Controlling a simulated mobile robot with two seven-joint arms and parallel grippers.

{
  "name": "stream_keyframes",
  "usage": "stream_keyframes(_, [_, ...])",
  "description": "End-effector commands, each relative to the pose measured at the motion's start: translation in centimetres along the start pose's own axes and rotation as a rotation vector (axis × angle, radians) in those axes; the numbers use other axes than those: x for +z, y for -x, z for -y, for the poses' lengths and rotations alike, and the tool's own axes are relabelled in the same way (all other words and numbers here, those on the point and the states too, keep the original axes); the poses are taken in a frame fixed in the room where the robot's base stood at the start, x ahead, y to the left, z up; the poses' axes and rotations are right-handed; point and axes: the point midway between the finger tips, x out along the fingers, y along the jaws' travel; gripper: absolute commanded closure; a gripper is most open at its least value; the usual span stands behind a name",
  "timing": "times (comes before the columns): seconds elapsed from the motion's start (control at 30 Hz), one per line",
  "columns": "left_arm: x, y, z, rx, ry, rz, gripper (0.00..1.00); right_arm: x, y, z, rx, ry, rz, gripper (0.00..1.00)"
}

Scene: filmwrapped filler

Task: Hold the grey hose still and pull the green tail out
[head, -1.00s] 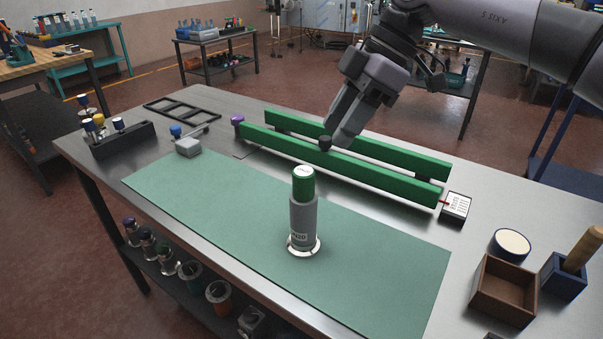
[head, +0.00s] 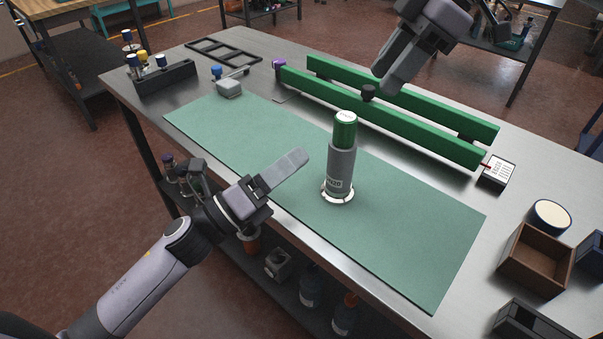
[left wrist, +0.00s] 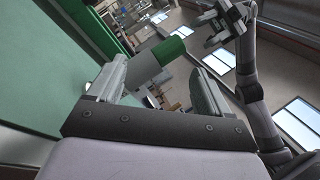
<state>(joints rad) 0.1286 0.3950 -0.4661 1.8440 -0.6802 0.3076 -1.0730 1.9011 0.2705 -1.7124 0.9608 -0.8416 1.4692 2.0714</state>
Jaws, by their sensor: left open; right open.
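The grey hose (head: 341,171) stands upright on the green mat (head: 420,240), in a pale ring at its foot. The green tail (head: 345,128) sticks up from its top with a whitish end face. My left gripper (head: 298,160) is open and empty, to the left of the hose and apart from it in the head view. In the left wrist view the hose (left wrist: 143,72) and green tail (left wrist: 170,50) show beyond and between the two open fingers. My right gripper (head: 388,84) is open above the green rails, behind the hose; its fingers overlap in the head view.
The mat around the hose is clear.

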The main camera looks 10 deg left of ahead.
Motion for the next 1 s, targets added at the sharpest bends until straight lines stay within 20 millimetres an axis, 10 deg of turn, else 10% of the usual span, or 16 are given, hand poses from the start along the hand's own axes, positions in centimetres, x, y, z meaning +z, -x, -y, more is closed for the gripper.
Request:
stream_keyframes(0.4, [-2.6, -1.6, -3.4, -0.101, -0.773, -0.387, 0.20, 0.0, 0.0, 0.0, 0.000, 0.000, 0.000, 0.57])
stream_keyframes(1.0, [-5.3, -7.2, -4.3, -0.111, -0.839, -0.421, 0.20, 0.0, 0.0, 0.0, 0.000, 0.000, 0.000, 0.57])
